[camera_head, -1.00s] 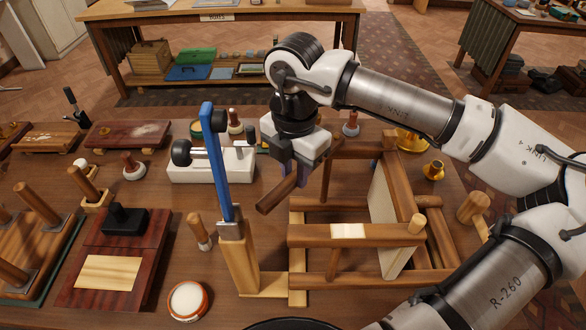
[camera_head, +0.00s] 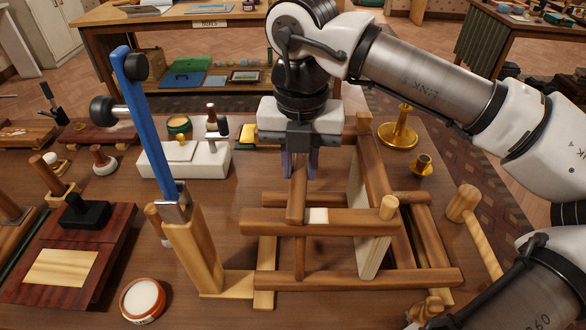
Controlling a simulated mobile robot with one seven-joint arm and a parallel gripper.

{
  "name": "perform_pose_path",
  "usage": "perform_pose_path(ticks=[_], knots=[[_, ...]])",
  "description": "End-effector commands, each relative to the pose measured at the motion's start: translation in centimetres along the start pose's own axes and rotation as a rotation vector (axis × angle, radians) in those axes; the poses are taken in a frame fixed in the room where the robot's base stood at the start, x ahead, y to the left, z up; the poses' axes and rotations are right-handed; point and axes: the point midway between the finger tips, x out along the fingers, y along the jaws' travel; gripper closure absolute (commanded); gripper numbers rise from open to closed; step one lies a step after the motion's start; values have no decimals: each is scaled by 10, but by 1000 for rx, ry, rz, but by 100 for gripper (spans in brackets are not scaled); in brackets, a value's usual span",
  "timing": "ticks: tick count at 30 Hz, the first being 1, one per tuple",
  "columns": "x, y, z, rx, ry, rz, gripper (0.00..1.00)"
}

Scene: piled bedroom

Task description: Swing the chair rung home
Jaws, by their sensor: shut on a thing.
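The wooden chair frame (camera_head: 425,276) lies on the table, its rails and posts making an open box. A pale patch (camera_head: 317,215) shows on its upper near rail (camera_head: 345,228). My gripper (camera_head: 300,165) is shut on a dark brown rung (camera_head: 298,190) above the left part of the frame. The rung points toward the camera. Its near end overlaps the upper rail just left of the pale patch; I cannot tell whether they touch. The rung's far end is hidden behind the gripper.
A blue lever (camera_head: 148,125) with black knobs stands tall on a wooden post (camera_head: 197,252), left of the frame. A mallet (camera_head: 478,228) lies to the right. Brass pieces (camera_head: 399,135) stand behind it. A round tin (camera_head: 142,300) sits at front left.

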Motion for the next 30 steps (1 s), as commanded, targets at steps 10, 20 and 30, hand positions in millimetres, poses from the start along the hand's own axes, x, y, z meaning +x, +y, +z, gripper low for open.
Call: perform_pose_path(ticks=[10, 20, 30], knots=[[0, -4, 1, -95, 0, -1, 100], [0, -5, 1, -104, 0, -2, 100], [0, -4, 1, -103, 0, -2, 55]])
